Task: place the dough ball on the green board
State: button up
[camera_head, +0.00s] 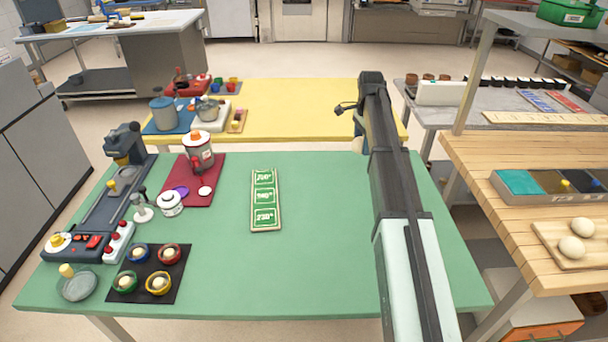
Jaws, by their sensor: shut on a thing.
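My arm reaches away from the lower right over the green table. My gripper (346,108) shows only as a small dark shape left of the arm's far end, above the yellow table's right part. Two pale dough balls (582,227) (572,248) rest on a light wooden board at the right, apart from my gripper. A narrow tan board (254,222) with three green numbered panels lies on the green table, left of my arm. Its top is bare of any ball.
On the green table (330,270), machines and a red mat (219,165) stand left; a black mat (124,291) with colored rings lies front left. Pots stand on the yellow table (290,105). A wooden counter (490,165) is right. The green table's middle is clear.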

jog(key=a+n, duration=0.2)
jog(key=a, duration=1)
jog(key=r+m, duration=0.2)
jog(key=m, duration=0.2)
send_over(265, 196)
jog(key=shift+w+f, duration=0.1)
jog(key=shift+f, duration=5.15)
jog(key=shift+f, duration=0.1)
jog(key=o, duration=1)
